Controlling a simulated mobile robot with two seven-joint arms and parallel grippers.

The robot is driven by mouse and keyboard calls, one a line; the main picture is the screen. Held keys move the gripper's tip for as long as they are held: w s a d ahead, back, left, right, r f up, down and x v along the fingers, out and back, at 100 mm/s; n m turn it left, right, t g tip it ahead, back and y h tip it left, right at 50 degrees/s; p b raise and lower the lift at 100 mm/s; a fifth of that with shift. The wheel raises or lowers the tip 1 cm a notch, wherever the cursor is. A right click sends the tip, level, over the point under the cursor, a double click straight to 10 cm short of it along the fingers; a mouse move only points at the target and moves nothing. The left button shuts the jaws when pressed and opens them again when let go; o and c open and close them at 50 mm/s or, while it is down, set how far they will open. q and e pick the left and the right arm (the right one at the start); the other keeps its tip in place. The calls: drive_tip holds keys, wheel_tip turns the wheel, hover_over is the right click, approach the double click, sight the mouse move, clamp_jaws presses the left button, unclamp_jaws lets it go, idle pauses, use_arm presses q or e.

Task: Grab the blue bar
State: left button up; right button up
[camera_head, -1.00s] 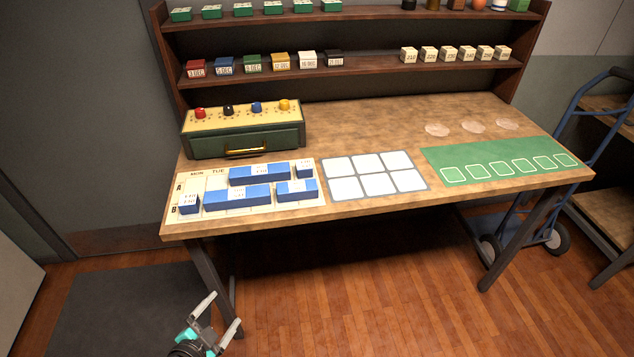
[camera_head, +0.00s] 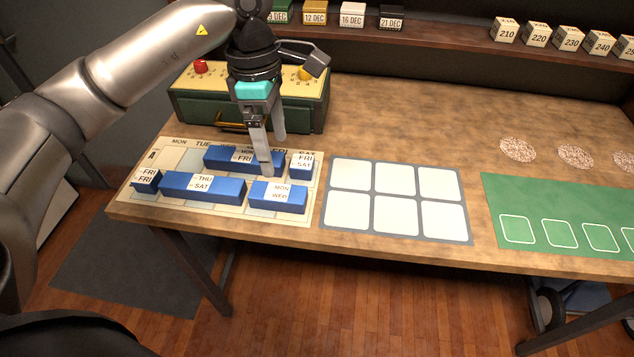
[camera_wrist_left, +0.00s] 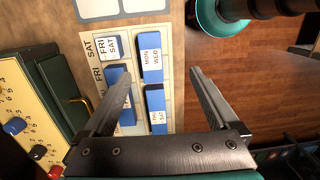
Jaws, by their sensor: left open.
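Several blue bars with white day labels lie on the calendar board (camera_head: 240,213) at the table's left. The MON–WED bar (camera_head: 292,206) is at its front right; the long THU–SAT bar (camera_head: 228,192) is left of it. The MON–FRI bar (camera_head: 215,159) lies behind, with small FRI–SAT (camera_head: 301,172) and FRI–FRI (camera_head: 146,184) blocks at the sides. My left gripper (camera_head: 273,155) is open and empty above the board, pointing down. In the left wrist view, the MON–WED bar (camera_wrist_left: 150,77) and THU–SAT bar (camera_wrist_left: 155,99) show between its fingers. My right gripper is not in view.
A green box (camera_head: 300,114) with coloured knobs stands close behind the left gripper. A grid mat with white squares (camera_head: 326,207) and a green mat (camera_head: 560,200) lie to the right. A shelf with date blocks (camera_head: 430,30) is at the back.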

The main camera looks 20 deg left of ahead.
use_arm(q)
drive_tip(key=a+y, duration=0.1)
drive_tip(key=b, duration=0.1)
hover_over(278, 191)
drive_tip(key=s, duration=0.1)
wheel_tip(278, 191, down, 8)
drive_tip(key=shift+f, duration=0.15)
drive_tip(key=shift+w+f+b, duration=0.15)
drive_tip(key=shift+f+b, duration=0.2)
drive_tip(key=shift+f, duration=0.7)
drive_tip(key=f, duration=0.4)
drive_tip(key=shift+w+f+b, duration=0.15)
drive_tip(key=shift+w+b, duration=0.15)
drive_tip(key=shift+b, duration=0.05)
drive_tip(key=c, duration=1.5)
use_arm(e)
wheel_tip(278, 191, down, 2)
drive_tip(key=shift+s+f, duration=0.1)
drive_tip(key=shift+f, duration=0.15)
